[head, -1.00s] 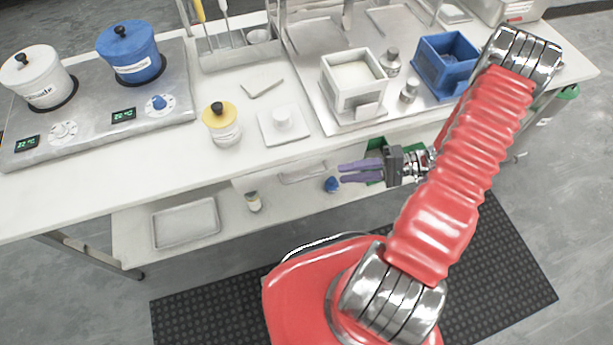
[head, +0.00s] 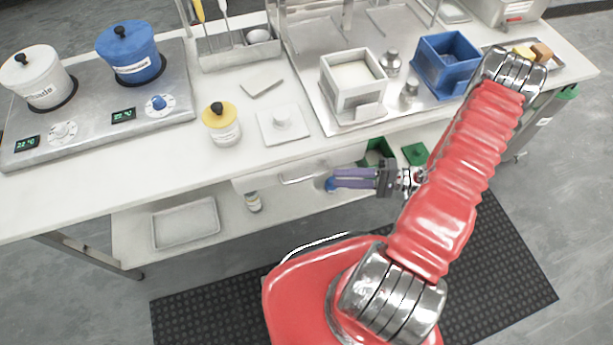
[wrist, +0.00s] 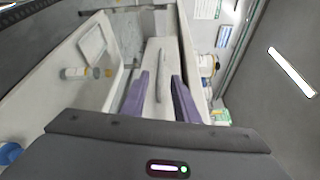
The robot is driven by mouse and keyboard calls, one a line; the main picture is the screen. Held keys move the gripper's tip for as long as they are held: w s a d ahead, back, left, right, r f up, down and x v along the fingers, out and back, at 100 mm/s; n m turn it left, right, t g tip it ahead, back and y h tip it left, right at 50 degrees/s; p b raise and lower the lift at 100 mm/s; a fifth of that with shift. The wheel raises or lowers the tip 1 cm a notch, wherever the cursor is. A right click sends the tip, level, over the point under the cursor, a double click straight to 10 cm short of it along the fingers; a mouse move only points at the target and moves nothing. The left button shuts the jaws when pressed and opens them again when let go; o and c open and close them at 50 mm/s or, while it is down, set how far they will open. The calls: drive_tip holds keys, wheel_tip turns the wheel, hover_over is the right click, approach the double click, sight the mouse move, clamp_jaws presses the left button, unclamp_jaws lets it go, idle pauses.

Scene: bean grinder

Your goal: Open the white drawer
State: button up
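The white drawer (head: 265,182) is set under the front edge of the white table, with a pale bar handle (head: 303,175) on its front. It looks closed or nearly so. My gripper (head: 332,180) is just right of the handle in the head view, its purple fingers pointing left along the drawer front. In the wrist view, the gripper (wrist: 160,76) is open, and the handle (wrist: 160,70) shows between its two fingers, ahead of the white drawer front (wrist: 152,57). I see no contact with the handle.
A lower shelf holds a metal tray (head: 186,224), a small jar (head: 254,201) and a blue item (head: 330,184) near my fingers. Green containers (head: 376,152) sit right of the drawer. On the table are a yellow-lidded jar (head: 221,124) and a white box (head: 352,88).

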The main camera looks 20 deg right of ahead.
sight(305, 177)
drive_tip(key=x, duration=1.1)
drive_tip(key=shift+w+a, duration=0.1)
drive_tip(key=shift+a, duration=0.05)
drive_tip(key=shift+c, duration=0.3)
clamp_jaws()
